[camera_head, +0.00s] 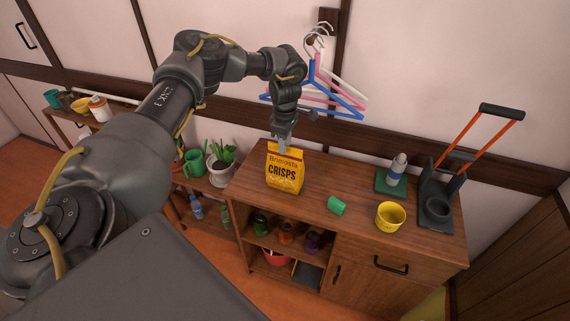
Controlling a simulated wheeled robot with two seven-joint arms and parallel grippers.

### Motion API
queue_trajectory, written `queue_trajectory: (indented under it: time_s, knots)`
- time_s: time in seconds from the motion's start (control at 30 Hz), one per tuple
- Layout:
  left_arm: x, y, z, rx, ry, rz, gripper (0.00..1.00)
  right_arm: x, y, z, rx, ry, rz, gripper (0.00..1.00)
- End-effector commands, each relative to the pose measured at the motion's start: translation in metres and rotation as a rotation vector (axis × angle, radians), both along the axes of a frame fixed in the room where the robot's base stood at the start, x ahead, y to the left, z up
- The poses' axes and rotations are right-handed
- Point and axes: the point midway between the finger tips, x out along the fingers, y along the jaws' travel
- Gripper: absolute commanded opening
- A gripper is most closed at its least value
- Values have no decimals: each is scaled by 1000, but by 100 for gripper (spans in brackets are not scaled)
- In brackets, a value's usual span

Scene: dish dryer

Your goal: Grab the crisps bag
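The yellow crisps bag (285,172) stands upright on the left end of the wooden cabinet top, its printed front facing me. My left arm comes in from the left and my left gripper (283,147) points down at the bag's top edge. The fingertips overlap the top of the bag in the camera_head view. The fingers are small here, and I cannot tell whether they are closed on the bag or around it with a gap. My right gripper is not in view.
Hangers (325,90) hang on the wall behind my gripper. A potted plant (220,168) stands left of the cabinet.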

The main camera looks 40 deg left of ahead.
Motion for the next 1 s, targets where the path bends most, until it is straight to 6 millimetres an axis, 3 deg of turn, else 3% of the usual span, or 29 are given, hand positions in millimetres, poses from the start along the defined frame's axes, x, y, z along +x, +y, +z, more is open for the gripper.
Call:
queue_trajectory:
  time_s: [0.2, 0.43, 0.67, 1.0]
  knots:
    - [0, 0, -20, 0, 1, 1, 32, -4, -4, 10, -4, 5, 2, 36]
    - [0, 0, -21, 0, -1, 1, 32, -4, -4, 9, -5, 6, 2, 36]
    - [0, 0, -21, 0, -1, 1, 2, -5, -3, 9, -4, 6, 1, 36]
    - [0, 0, -21, 0, -1, 1, 0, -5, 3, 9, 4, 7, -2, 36]
